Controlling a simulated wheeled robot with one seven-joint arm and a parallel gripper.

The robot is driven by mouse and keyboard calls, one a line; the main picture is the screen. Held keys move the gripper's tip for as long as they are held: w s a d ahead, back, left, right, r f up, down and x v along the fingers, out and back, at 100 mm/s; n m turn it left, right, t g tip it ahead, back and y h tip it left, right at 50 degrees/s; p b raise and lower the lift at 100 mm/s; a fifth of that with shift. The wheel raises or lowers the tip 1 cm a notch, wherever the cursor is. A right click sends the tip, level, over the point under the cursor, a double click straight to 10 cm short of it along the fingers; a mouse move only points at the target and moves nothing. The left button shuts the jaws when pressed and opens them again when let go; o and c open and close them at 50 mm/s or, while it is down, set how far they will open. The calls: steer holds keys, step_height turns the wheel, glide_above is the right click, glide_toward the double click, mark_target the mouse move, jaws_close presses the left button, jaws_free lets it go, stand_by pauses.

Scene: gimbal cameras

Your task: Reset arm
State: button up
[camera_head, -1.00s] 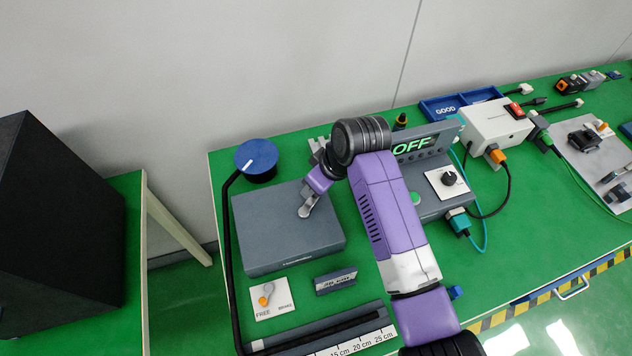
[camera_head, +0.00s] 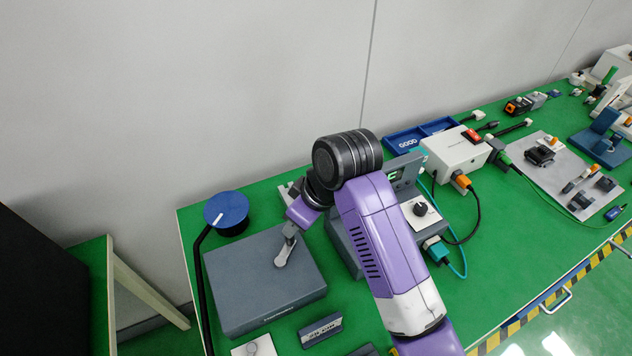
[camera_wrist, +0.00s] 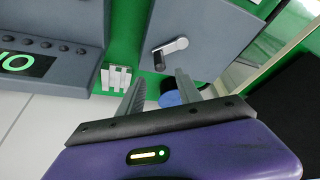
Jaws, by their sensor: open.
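My gripper shows in the wrist view (camera_wrist: 158,88) with its two grey fingers spread apart and nothing between them.
A grey display panel (camera_head: 345,240) is partly behind my arm. A white box (camera_head: 455,152) with cables and a blue tray (camera_head: 405,140) stand to its right. A dark cabinet (camera_head: 35,290) is at far left.

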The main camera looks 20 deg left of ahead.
steer(key=w+a+r+m+t+y, duration=0.4)
steer(key=w+r+t+y, duration=0.1)
steer(key=w+r+t, duration=0.15)
steer(key=s+d+m+t+h, duration=0.1)
steer(key=s+d+m+t, duration=0.3)
steer(key=d, duration=0.5)
steer(key=s+d+f+m+t+h, duration=0.1)
steer(key=s+d+m+t+h, duration=0.3)
steer(key=d, duration=0.6)
steer(key=s+d+m+t+y, duration=0.1)
steer(key=s+d+m+t, duration=0.1)
steer(key=s+d, duration=0.55)
steer(key=s+d+f+m+g+h, duration=0.1)
steer(key=s+d+h, duration=0.1)
steer(key=s+d, duration=0.6)
steer(key=s+d+f+m+g+h, duration=0.1)
steer(key=s+d+h, duration=0.2)
steer(key=s+d, duration=0.6)
steer(key=s, duration=0.6)
steer(key=shift+d+h, duration=0.2)
steer(key=shift+h, duration=0.1)
steer(key=shift+s+g, duration=0.1)
steer(key=shift+g, duration=0.15)
